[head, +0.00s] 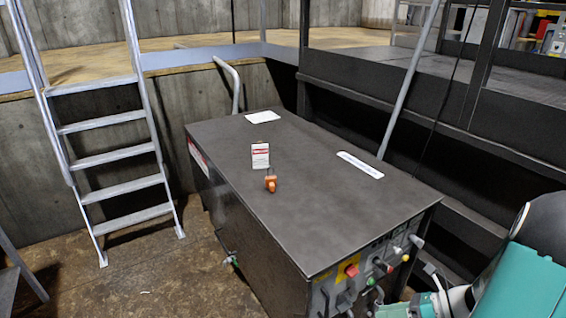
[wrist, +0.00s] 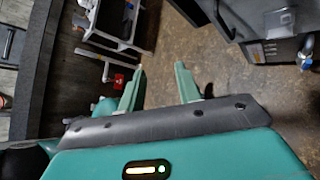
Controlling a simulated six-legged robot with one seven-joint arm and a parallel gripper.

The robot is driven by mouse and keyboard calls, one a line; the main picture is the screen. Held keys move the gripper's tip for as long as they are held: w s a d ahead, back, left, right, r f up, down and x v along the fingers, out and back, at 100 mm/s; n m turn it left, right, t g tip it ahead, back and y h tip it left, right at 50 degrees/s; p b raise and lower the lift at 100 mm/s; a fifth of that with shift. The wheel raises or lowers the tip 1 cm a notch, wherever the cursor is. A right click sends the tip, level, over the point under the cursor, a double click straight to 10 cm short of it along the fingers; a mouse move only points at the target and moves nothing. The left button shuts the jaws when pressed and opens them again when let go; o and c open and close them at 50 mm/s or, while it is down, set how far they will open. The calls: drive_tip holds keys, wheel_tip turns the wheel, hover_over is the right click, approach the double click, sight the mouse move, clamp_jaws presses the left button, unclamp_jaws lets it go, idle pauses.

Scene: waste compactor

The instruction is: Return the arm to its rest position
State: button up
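My arm shows at the lower right of the head view as teal and white links, beside the front right corner of the dark metal cabinet (head: 290,215). In the wrist view my gripper (wrist: 160,76) has its two green fingers spread apart, with nothing between them. It points over the brown floor (wrist: 185,35). My gripper's fingers cannot be made out clearly in the head view.
The cabinet's front has a control panel with a red button (head: 351,270) and several knobs. A ladder (head: 115,155) leans at the left against a raised platform. Dark steel framing (head: 400,100) borders the right. Open floor (head: 160,280) lies left of the cabinet.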

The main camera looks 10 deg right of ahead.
drive_tip(key=s+a+r+n+h, duration=0.2)
drive_tip(key=a+r+n+h, duration=0.3)
drive_tip(key=a+r+n, duration=0.4)
drive_tip(key=s+a+r+n+h, duration=0.2)
drive_tip(key=a+r+n+h, duration=0.4)
drive_tip(key=n, duration=1.6)
drive_tip(key=a+r, duration=0.4)
drive_tip(key=r, duration=0.2)
drive_tip(key=shift+s+r, duration=0.25)
drive_tip(key=shift+s, duration=0.05)
